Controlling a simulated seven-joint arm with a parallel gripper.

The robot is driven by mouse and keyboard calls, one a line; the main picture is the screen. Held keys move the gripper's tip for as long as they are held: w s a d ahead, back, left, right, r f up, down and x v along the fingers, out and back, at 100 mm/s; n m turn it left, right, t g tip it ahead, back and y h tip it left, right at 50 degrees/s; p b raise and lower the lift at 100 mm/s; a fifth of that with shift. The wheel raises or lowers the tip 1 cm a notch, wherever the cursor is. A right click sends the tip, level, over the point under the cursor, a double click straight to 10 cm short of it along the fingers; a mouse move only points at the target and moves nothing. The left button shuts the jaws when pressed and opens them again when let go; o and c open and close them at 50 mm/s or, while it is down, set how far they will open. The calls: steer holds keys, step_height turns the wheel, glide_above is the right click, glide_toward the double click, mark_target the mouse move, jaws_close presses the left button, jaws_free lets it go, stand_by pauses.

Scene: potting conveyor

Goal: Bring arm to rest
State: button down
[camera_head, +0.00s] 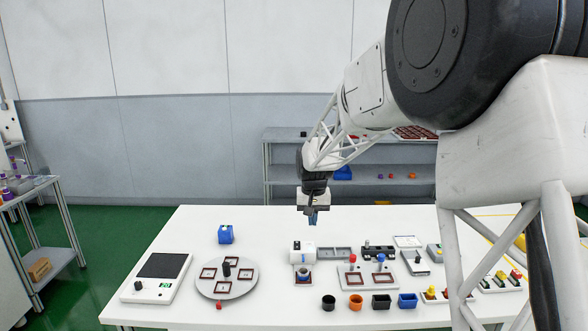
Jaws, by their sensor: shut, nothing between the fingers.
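My gripper (312,216) hangs from my arm above the back middle of the white table (190,228), pointing down. Its fingers are small in this view and are together, with nothing held. It is apart from the table and from the things on it. My arm reaches in from the upper right and hides part of the table's right side.
A round grey turntable (226,290) and a flat white device with a dark plate (157,278) stand at the left. A blue box (225,234) stands behind them. Black, orange and blue cups (356,302) line the front.

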steer(key=s+d+r, duration=0.3)
steer(key=s, duration=0.5)
steer(key=s+d+r+t, duration=0.1)
steer(key=s+d+r, duration=0.2)
steer(key=s, duration=0.5)
steer(key=s+d+r, duration=0.3)
steer(key=s, duration=0.6)
steer(key=s+d+f, duration=0.1)
steer(key=s+d, duration=0.1)
steer(key=s, duration=0.9)
steer(key=s+d+f+t, duration=0.1)
steer(key=s+d+f, duration=0.1)
steer(key=s, duration=1)
